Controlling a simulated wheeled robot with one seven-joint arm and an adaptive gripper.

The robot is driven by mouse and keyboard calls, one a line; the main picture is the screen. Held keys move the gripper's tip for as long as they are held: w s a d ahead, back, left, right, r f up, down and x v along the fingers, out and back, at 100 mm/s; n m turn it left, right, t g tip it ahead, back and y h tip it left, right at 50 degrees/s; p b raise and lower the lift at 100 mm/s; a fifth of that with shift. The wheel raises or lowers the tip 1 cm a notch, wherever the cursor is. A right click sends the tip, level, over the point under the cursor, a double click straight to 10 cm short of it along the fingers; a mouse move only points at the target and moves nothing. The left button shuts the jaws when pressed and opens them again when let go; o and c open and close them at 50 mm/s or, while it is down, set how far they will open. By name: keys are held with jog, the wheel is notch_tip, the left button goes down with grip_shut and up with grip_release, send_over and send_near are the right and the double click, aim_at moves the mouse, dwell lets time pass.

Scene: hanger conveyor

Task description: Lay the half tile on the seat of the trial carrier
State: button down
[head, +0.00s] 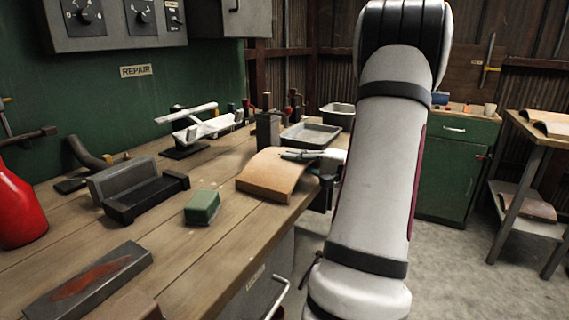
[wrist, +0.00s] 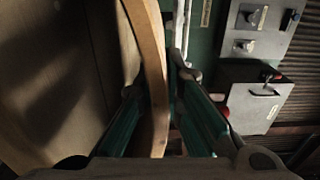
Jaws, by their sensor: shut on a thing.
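The half tile, a curved tan-orange piece (head: 270,175), is at the right edge of the workbench in the head view. My gripper (head: 308,156) is at its upper right side, partly hidden by my arm. In the wrist view the tile's edge (wrist: 153,75) runs between the two green fingers of my gripper (wrist: 160,110), which are shut on it. I cannot tell whether the tile touches the bench. No carrier is labelled; a dark grey block with a raised back and black ledge (head: 140,187) and a pale forked piece on a black stand (head: 205,122) stand left of the tile.
The wooden bench (head: 215,245) has bare boards in front of the tile. A green block (head: 202,207) lies between the tile and the grey block. Metal trays (head: 310,137) stand behind. A red bottle (head: 18,210) and a long grey block (head: 88,285) are at the left.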

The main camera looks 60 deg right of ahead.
jog(key=shift+r, duration=0.15)
jog(key=shift+r+p, duration=1.15)
jog(key=shift+r, duration=1.25)
jog(key=shift+s, duration=0.1)
